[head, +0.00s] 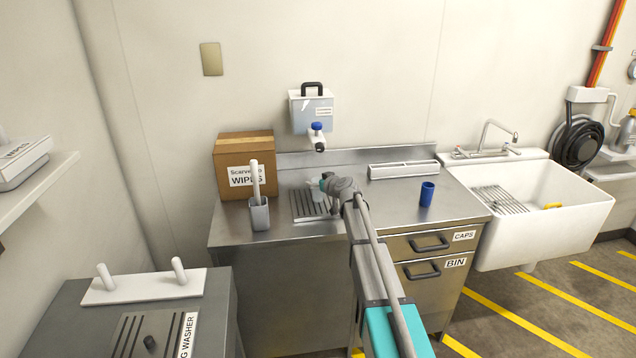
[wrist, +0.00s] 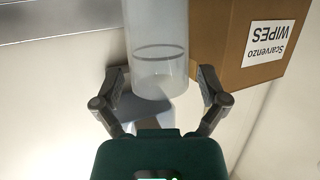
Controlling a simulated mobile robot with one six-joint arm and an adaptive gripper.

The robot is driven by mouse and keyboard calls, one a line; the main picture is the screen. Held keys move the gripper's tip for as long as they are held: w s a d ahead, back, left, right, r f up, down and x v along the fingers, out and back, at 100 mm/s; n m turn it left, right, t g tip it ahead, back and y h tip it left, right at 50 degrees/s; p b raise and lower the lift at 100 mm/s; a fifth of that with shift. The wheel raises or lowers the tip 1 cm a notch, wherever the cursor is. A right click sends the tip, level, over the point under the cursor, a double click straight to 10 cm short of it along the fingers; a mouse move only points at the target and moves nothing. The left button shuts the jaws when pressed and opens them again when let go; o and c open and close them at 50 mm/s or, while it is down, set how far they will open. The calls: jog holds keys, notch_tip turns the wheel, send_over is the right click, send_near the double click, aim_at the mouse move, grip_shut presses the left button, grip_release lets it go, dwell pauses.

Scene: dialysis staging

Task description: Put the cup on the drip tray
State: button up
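A pale translucent cup (head: 317,193) shows beside my gripper (head: 326,182) in the head view, over the back of the slatted drip tray (head: 308,210). I cannot tell for sure whether its base rests on the slats. In the wrist view, which is upside down, the cup (wrist: 157,40) is a clear cylinder with a dark ring near its rim. My gripper's fingers (wrist: 161,72) stand on either side of it, apart, with a visible gap on the right. The gripper looks open around the cup. A blue cup (head: 427,194) stands farther right on the counter.
A wipes box (head: 229,150) and a grey holder with a white handle (head: 259,214) stand left of the tray. A dispenser (head: 313,112) with a tap (head: 317,140) is on the wall above. A white slotted bar (head: 404,170) lies at the back. A sink (head: 560,215) is right.

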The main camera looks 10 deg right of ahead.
jog(key=shift+r, duration=0.1)
dwell(0.3)
jog(key=shift+r, duration=0.15)
jog(key=p+v, duration=0.3)
jog(key=v, duration=0.9)
jog(key=shift+p, duration=0.4)
jog(key=s+a+f+g+h, duration=0.1)
jog(key=s+a+f+g, duration=0.2)
jog(key=s, duration=0.5)
jog(key=s+a+f+m+g, duration=0.1)
jog(key=s+a+f+g, duration=0.1)
jog(key=s+f+g, duration=0.45)
jog(key=s+a+f+g+h, duration=0.1)
jog(key=s+a+f, duration=0.1)
jog(key=s, duration=0.8)
jog(key=s+d+f+m+g+h, duration=0.1)
jog(key=s+d+m+g+h, duration=0.1)
jog(key=s, duration=0.8)
jog(key=shift+s+d+f+m+g+h, duration=0.15)
jog(key=shift+d+f+m+g+h, duration=0.25)
jog(key=shift+m+g+h, duration=0.25)
